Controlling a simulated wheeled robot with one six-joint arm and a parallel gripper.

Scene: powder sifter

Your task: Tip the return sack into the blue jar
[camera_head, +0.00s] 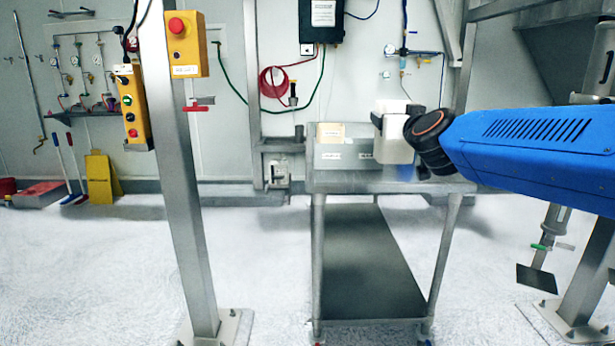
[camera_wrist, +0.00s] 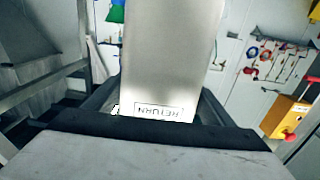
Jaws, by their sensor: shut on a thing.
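The return sack (camera_head: 392,142) is a pale, block-shaped bag, held above the right part of the cart top and looking roughly upright in the head view. My gripper (camera_head: 402,120) is shut on it. In the wrist view the sack (camera_wrist: 170,60) rises between the jaws, its RETURN label upside down in that picture. A translucent blue patch (camera_head: 405,173) shows just below the sack on the cart; it looks like the blue jar, mostly hidden.
The steel cart (camera_head: 440,186) carries a grey labelled bin (camera_head: 340,160) left of the sack. A steel post (camera_head: 182,180) with a yellow button box (camera_head: 187,45) stands at the left. Open floor (camera_head: 260,250) lies between the post and the cart.

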